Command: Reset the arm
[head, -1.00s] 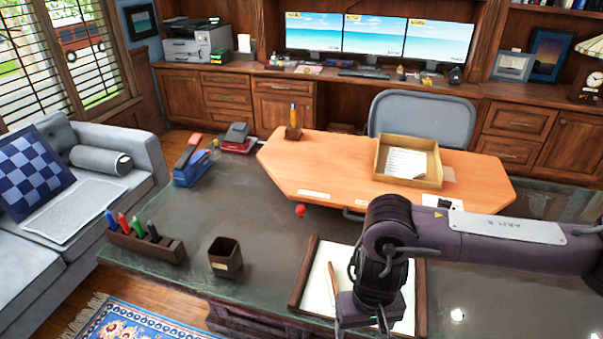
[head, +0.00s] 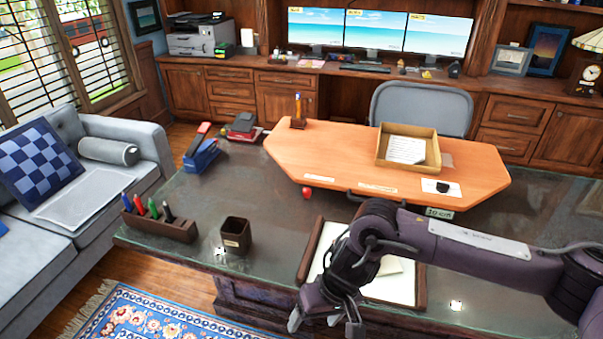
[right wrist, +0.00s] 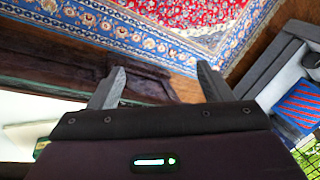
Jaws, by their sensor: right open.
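My right gripper (head: 325,322) is at the bottom of the head view, beyond the near edge of the writing tray. Its two fingers are apart with nothing between them. In the right wrist view the open fingers (right wrist: 160,88) point over the desk edge toward the floor rug. My right arm reaches in from the right of the head view and covers part of the tray. My left gripper does not show in either view.
A dark desk (head: 285,205) holds a pen holder (head: 160,219), an empty cup (head: 235,235), a blue stapler (head: 201,155) and a writing tray (head: 313,258). An orange raised board (head: 345,150) bears a cardboard box (head: 433,158). A patterned rug (head: 145,318) and a sofa (head: 105,215) are left.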

